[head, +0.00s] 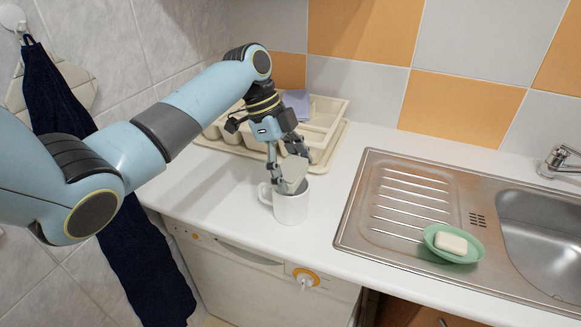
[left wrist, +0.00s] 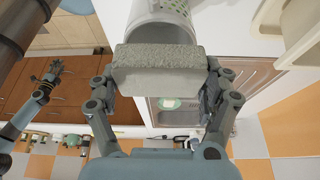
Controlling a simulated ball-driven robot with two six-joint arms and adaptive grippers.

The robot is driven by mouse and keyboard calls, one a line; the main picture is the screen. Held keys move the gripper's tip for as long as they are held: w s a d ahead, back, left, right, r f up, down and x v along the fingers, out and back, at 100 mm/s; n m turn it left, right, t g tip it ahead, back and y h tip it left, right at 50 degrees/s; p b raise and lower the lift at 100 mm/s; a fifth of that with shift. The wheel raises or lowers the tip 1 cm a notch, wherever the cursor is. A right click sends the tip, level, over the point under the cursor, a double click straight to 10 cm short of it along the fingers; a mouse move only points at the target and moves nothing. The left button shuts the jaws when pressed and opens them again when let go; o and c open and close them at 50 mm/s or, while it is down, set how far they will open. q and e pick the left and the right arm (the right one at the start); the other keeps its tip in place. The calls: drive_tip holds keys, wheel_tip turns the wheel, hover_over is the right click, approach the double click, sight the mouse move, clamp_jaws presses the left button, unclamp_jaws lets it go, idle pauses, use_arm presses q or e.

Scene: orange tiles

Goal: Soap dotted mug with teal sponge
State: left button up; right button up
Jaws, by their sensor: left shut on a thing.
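A white mug (head: 291,208) stands upright on the counter, its handle to the left. My left gripper (head: 289,170) is above the mug and shut on a pale grey-beige sponge block (head: 294,184), which does not look teal here. The sponge (left wrist: 157,72) spans between both fingers in the left wrist view. It is at the mug's mouth; whether it touches the mug is unclear. My right gripper (left wrist: 46,82) shows small in the left wrist view, fingers apart and empty.
A green dish (head: 455,244) with a pale soap bar (head: 451,243) sits on the sink's drainboard (head: 400,190), right of the mug. A cream cutlery tray (head: 335,135) is behind the mug. The counter between mug and sink is clear. A dark towel (head: 125,230) hangs at left.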

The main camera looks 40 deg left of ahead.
drive_tip(key=shift+s+a, duration=0.1)
drive_tip(key=shift+s, duration=0.2)
use_arm(q)
drive_tip(key=shift+f, duration=0.2)
use_arm(e)
drive_tip(key=shift+w+f, duration=0.15)
drive_tip(key=shift+w, duration=0.1)
use_arm(q)
drive_tip(key=shift+f+b, duration=0.3)
drive_tip(key=shift+f, duration=0.1)
use_arm(e)
drive_tip(key=shift+f, duration=0.15)
use_arm(q)
drive_tip(key=shift+w, duration=0.2)
drive_tip(key=shift+w, duration=0.2)
drive_tip(key=shift+s+p, duration=0.8)
use_arm(e)
drive_tip(key=shift+r, duration=0.8)
use_arm(q)
drive_tip(key=shift+w, duration=0.1)
use_arm(e)
drive_tip(key=shift+f, duration=0.1)
